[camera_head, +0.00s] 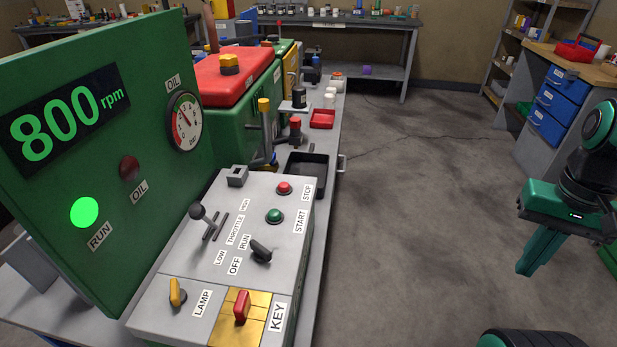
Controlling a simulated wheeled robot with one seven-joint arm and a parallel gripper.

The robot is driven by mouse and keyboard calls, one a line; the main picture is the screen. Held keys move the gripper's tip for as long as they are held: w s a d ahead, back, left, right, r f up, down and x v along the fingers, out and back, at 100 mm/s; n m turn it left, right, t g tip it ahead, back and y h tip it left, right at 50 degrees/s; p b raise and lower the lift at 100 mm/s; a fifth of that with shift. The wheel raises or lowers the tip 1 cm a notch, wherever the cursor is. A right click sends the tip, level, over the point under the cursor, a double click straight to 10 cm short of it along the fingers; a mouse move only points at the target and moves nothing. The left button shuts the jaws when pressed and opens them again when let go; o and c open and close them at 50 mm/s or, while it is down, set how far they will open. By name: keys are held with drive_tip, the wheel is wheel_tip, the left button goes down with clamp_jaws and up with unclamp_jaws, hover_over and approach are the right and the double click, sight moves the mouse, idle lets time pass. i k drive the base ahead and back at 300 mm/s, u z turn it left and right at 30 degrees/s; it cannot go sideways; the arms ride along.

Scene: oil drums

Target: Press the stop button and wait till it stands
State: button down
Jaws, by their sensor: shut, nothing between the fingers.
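The red stop button (284,187) is on the far end of the grey control box (190,267), beside the STOP label. The green start button (275,215) is just nearer than it. The green panel (100,160) behind the box has a display (70,115) reading 800 rpm. Its green RUN lamp (85,212) is lit, and the OIL lamp (129,168) is dark red. The oil gauge (184,121) has its needle off zero. My gripper (532,268) is at the right, shut and empty, pointing down over the floor, well apart from the box.
The box also carries a throttle lever (197,212), a black OFF/RUN switch (261,250), a yellow lamp switch (177,292) and a red key (241,307). Behind it are a black tray (308,164) and a green engine (240,110). The floor (410,200) between box and gripper is clear.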

sight(283, 187)
drive_tip(key=k, duration=1.05)
drive_tip(key=u, duration=1.25)
drive_tip(key=i, duration=1)
drive_tip(key=z, duration=0.05)
